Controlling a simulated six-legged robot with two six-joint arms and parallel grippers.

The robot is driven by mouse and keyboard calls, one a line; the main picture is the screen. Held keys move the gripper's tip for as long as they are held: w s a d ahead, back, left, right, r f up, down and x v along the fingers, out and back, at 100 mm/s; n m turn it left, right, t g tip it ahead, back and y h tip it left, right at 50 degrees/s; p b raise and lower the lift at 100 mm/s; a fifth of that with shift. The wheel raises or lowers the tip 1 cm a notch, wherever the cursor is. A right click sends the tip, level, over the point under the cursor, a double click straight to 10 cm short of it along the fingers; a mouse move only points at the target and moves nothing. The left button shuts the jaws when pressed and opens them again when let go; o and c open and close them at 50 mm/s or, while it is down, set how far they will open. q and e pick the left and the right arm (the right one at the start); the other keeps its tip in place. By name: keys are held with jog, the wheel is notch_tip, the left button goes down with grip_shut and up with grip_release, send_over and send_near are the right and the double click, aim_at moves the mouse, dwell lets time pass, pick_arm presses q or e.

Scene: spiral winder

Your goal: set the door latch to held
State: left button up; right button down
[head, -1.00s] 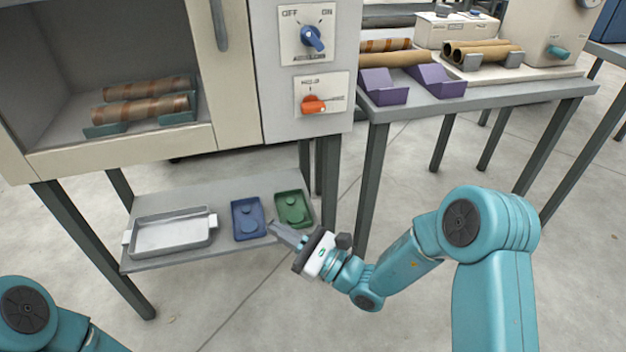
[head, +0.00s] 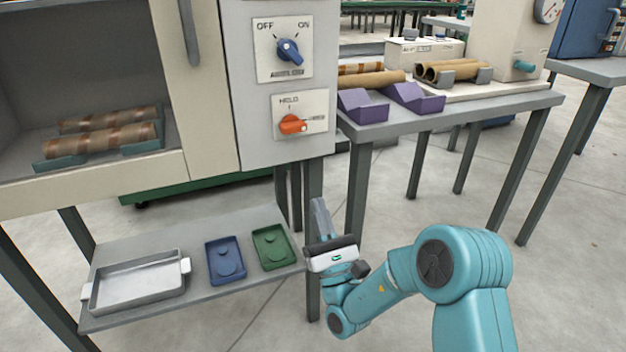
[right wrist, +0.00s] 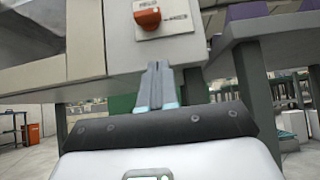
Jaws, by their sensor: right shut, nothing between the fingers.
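The door latch is an orange knob (head: 292,124) on a white plate on the cabinet front, below the blue OFF/ON knob (head: 289,50). Its plate has the word HELD above and another label at the right, too small to read. The orange knob points to the right, toward that second label. It also shows in the right wrist view (right wrist: 148,18), above the fingertips. My right gripper (head: 319,204) is shut and empty, below the cabinet and apart from the knob, fingers pointing up. It also shows in the right wrist view (right wrist: 158,68). My left gripper is out of view.
A low shelf (head: 190,296) under the cabinet holds a grey tray (head: 136,284), a blue dish (head: 225,262) and a green dish (head: 272,248). A table (head: 450,118) on the right carries purple cradles (head: 362,106) and cardboard tubes. The cabinet's open chamber holds two wrapped rolls (head: 100,140).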

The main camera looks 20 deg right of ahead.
aim_at(301, 130)
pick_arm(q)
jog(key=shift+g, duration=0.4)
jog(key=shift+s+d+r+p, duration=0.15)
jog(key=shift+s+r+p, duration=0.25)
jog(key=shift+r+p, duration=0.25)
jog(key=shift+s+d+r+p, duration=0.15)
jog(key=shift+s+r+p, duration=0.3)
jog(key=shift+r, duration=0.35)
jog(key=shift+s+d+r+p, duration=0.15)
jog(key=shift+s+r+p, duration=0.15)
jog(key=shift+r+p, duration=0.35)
pick_arm(e)
jog(key=shift+s+r+x, duration=0.35)
jog(key=shift+x, duration=1.7)
jog(key=shift+s+r+x, duration=0.35)
jog(key=shift+x, duration=1.65)
jog(key=shift+s+r+x, duration=0.35)
jog(key=shift+x, duration=1.7)
jog(key=n+y, duration=0.2)
jog(key=shift+d+n, duration=0.1)
jog(key=shift+n, duration=0.2)
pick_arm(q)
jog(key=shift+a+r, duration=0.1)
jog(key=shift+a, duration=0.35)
pick_arm(e)
jog(key=shift+n+y, duration=0.3)
jog(key=shift+y, duration=0.3)
